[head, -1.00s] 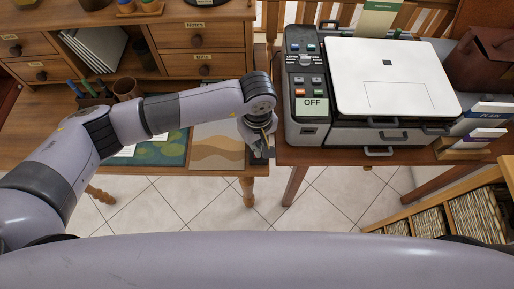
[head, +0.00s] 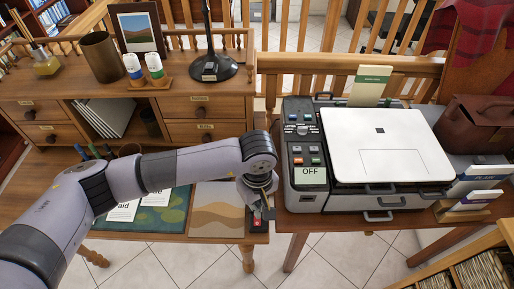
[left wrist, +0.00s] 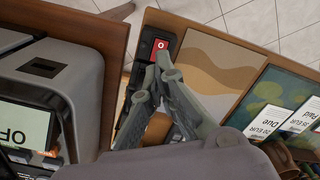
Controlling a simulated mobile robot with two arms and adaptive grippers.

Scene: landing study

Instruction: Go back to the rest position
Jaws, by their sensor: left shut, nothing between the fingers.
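My left arm reaches in from the left across the desk in the head view. Its gripper (head: 262,207) points down over the desk's right end, beside the printer (head: 303,203). The gripper also shows in the left wrist view (left wrist: 163,65), with its fingers together and nothing between them. Near the fingertips is a small dark device with a red "0" switch (left wrist: 160,44); it also shows in the head view (head: 257,224). Whether the fingers touch it I cannot tell. The printer's display (head: 310,175) reads OFF. My right gripper is in neither view.
The wooden desk (head: 150,237) holds a wavy tan mat (head: 217,208) and a green mat (head: 172,210) with cards. Behind are drawers, bottles, a cup (head: 100,57) and a lamp base (head: 208,68). A brown bag (head: 478,125) and paper holders stand right of the printer.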

